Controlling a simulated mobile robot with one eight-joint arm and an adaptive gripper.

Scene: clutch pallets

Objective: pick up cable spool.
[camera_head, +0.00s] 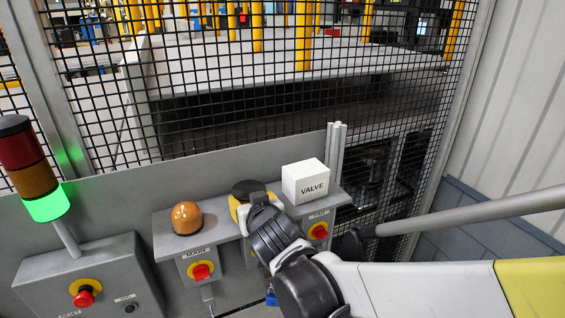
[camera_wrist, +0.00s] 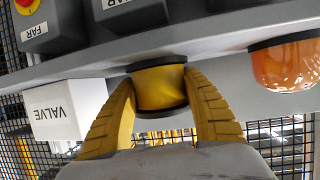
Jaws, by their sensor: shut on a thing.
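The cable spool (camera_wrist: 160,88) has a yellow core and dark round flanges at both ends. In the wrist view it sits between the two yellow ribbed fingers of my gripper (camera_wrist: 160,112), which are shut on it from both sides. In the head view the spool's dark top flange (camera_head: 249,187) and a bit of yellow show on the grey ledge, between the orange dome and the white box. My gripper (camera_head: 247,205) reaches it from the lower right, and my wrist hides most of the spool. I cannot tell whether the spool touches the ledge.
A white box marked VALVE (camera_head: 306,182) stands close to the right of the spool. An orange dome lamp (camera_head: 186,218) stands to the left. Red knobs (camera_head: 201,271) are on the panels below the ledge (camera_head: 220,222). A black mesh fence (camera_head: 250,110) rises behind.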

